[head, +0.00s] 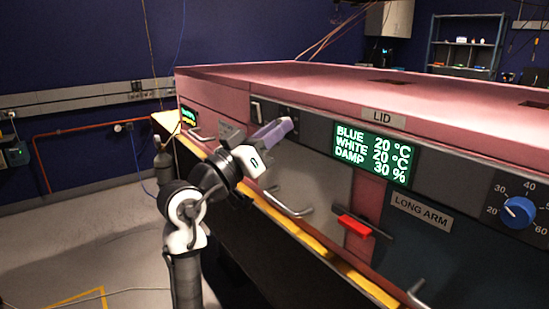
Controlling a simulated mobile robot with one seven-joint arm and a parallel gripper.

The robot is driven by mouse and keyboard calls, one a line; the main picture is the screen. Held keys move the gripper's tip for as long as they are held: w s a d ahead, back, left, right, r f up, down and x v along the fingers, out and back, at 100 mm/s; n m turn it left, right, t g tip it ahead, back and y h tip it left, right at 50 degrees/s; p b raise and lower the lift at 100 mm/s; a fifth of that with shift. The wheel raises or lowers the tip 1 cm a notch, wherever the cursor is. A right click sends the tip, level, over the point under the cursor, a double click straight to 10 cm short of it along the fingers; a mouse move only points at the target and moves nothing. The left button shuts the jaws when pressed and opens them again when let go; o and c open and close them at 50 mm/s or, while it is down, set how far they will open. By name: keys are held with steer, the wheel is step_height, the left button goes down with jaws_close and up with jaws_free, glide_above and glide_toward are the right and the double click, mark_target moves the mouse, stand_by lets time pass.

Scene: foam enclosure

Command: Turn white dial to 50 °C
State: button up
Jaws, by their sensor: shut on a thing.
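My gripper (286,128) is at the dark panel left of the display, its purple-grey jaws pointing up and right against the front of the enclosure. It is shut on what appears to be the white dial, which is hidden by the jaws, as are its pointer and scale. The green display (372,153) reads BLUE 20 °C, WHITE 20 °C and DAMP 30 %. A blue dial (519,212) with a scale from 20 to 60 sits at the far right, its pointer toward 20.
The pink enclosure (330,84) has a LID label (384,118) and a LONG ARM label (421,212). A red handle (354,227) and a metal bar handle (287,205) stick out below. A yellow-edged ledge (335,262) runs along the front. The floor at left is mostly clear.

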steer(key=m+g+b, duration=0.1)
steer(key=m+g, duration=0.2)
steer(key=m, duration=0.6)
steer(key=m+g+b, duration=0.1)
steer(key=m+g, duration=0.3)
steer(key=m, duration=0.6)
steer(key=r+m+g+b, duration=0.1)
steer(key=m+g, duration=0.2)
steer(key=m, duration=0.6)
steer(key=shift+w+a+g+b, duration=0.35)
steer(key=shift+w+g+b, duration=0.05)
steer(key=shift+m, duration=0.4)
steer(key=o, duration=1)
steer(key=v, duration=1.3)
steer(key=shift+a, duration=0.4)
